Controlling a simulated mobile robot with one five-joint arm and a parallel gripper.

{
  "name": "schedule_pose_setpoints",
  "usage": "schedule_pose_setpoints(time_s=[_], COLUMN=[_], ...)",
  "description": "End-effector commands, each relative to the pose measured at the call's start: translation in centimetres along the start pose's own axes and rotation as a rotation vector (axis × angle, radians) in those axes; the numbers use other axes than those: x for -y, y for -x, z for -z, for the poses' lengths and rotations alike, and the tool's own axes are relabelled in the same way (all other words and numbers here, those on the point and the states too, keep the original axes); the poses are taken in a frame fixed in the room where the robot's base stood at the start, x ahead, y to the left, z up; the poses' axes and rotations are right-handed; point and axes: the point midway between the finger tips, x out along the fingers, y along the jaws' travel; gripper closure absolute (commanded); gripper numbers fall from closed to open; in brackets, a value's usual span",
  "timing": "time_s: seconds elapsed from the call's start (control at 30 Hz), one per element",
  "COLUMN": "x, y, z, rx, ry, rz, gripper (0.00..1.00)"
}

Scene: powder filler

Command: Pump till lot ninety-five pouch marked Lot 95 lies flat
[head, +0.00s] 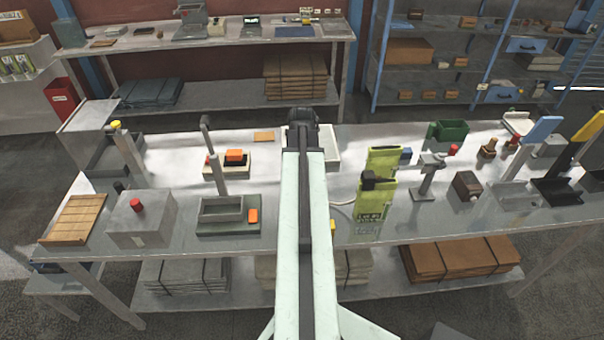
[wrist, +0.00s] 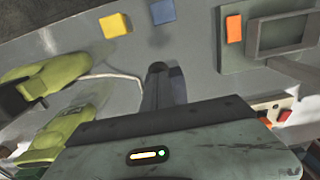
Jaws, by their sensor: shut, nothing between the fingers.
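Two yellow-green pouches stand right of my arm in the head view: a front pouch (head: 370,212) with dark print too small to read for certain, and a rear pouch (head: 382,160). A black piece sits at the front pouch's top. Both show puffed at the left of the wrist view, one upper (wrist: 58,72) and one lower (wrist: 62,132). A thin white hose (wrist: 108,76) runs from the upper one towards my gripper. My gripper (wrist: 157,70) is shut and empty, pointing at the bench, apart from the pouches. In the head view my arm hides its fingertips. I cannot make out a pump.
A yellow block (wrist: 115,24) and blue block (wrist: 165,12) lie beyond my fingers. A plate with an orange piece (wrist: 234,28) and grey tray (wrist: 283,33) is to the right. A grey stand (head: 427,175) and a brown box (head: 466,187) stand right of the pouches.

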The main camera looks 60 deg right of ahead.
Motion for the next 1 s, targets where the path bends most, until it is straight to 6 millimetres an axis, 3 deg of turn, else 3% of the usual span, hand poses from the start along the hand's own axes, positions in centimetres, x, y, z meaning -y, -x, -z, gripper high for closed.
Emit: schedule_pose_setpoints(time_s=[1.0], x=[-0.1], y=[-3.1], z=[-0.3], rx=[0.0], ry=[-0.001], rz=[0.0], gripper=[1.0])
